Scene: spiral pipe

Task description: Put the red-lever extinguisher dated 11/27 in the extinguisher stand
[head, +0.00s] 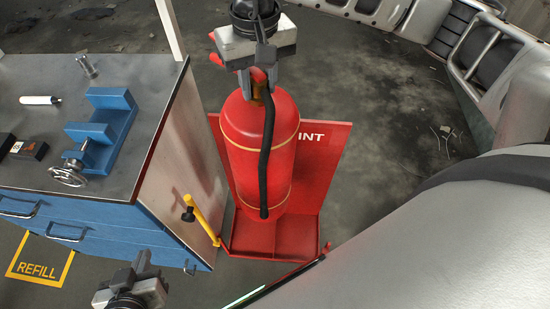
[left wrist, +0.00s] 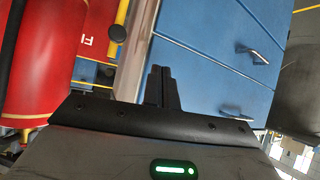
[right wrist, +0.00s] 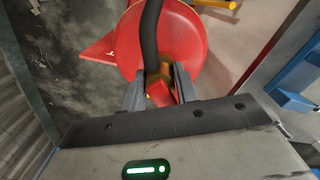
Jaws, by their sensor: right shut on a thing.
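A red fire extinguisher (head: 258,155) with a black hose hangs upright from my right gripper (head: 262,68). The gripper is shut on its red lever and brass valve; in the right wrist view the fingers (right wrist: 160,85) close around the valve. The red extinguisher stand (head: 325,160), with a back panel lettered "INT" and a low floor tray, is behind and below the extinguisher. I cannot tell whether the extinguisher's bottom touches the tray. No date is readable. My left gripper (head: 142,268) is empty, low beside the blue drawers; its fingers (left wrist: 162,85) are together.
A workbench (head: 120,190) with blue drawers and a blue vise (head: 100,130) stands close left of the stand. A yellow bar (head: 203,222) juts between them. A yellow "REFILL" floor marking (head: 40,265) lies front left. Open floor lies right of the stand.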

